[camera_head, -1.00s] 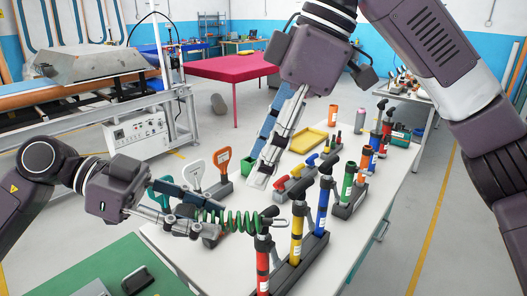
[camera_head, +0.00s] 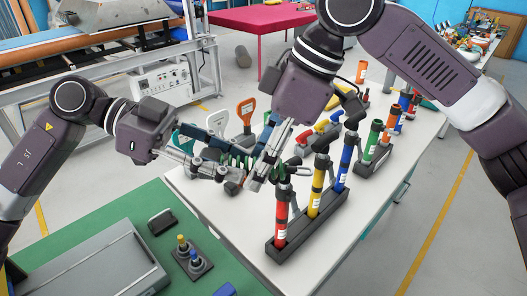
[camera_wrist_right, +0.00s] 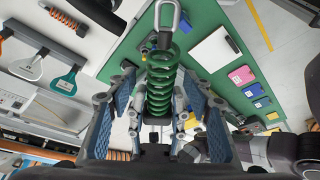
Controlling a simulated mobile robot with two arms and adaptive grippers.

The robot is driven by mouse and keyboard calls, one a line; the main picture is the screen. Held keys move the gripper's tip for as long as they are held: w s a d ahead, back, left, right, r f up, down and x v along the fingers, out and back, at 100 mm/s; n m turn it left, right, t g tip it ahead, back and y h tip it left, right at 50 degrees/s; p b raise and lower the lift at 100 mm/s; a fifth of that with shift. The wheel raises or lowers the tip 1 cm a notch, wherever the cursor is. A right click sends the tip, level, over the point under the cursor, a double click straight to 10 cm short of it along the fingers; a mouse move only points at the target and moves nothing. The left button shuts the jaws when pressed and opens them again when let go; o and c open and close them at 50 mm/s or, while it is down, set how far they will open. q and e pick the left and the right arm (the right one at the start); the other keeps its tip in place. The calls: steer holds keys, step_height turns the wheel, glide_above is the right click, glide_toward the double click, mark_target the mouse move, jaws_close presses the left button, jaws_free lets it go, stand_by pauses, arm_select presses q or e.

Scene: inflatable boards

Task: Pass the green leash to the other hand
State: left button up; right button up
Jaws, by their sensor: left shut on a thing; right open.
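The green leash is a coiled spring-like cord with a metal carabiner. My left gripper (camera_head: 222,165) is shut on the green leash (camera_head: 236,160) and holds it above the white table. My right gripper (camera_head: 264,165) has come down beside the left fingertips, and the two partly hide the leash in the head view. In the right wrist view, the leash coil (camera_wrist_right: 160,88) runs between the spread fingers of my right gripper (camera_wrist_right: 158,100), with the carabiner at the top. The right fingers stand open on both sides of the coil. Whether they touch it is unclear.
A black rack with red (camera_head: 281,218), yellow (camera_head: 315,190) and blue (camera_head: 344,165) pumps stands on the white table (camera_head: 380,205), right of the grippers. Paddle-like handles (camera_head: 245,112) stand behind. A green bench (camera_head: 145,200) with a grey case (camera_head: 85,270) lies at front left.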

steer(key=shift+c, duration=0.6)
steer(key=c, duration=1)
arm_select(q)
steer(key=o, duration=1.3)
arm_select(e)
jaws_close()
arm_select(q)
steer(key=shift+o, duration=0.2)
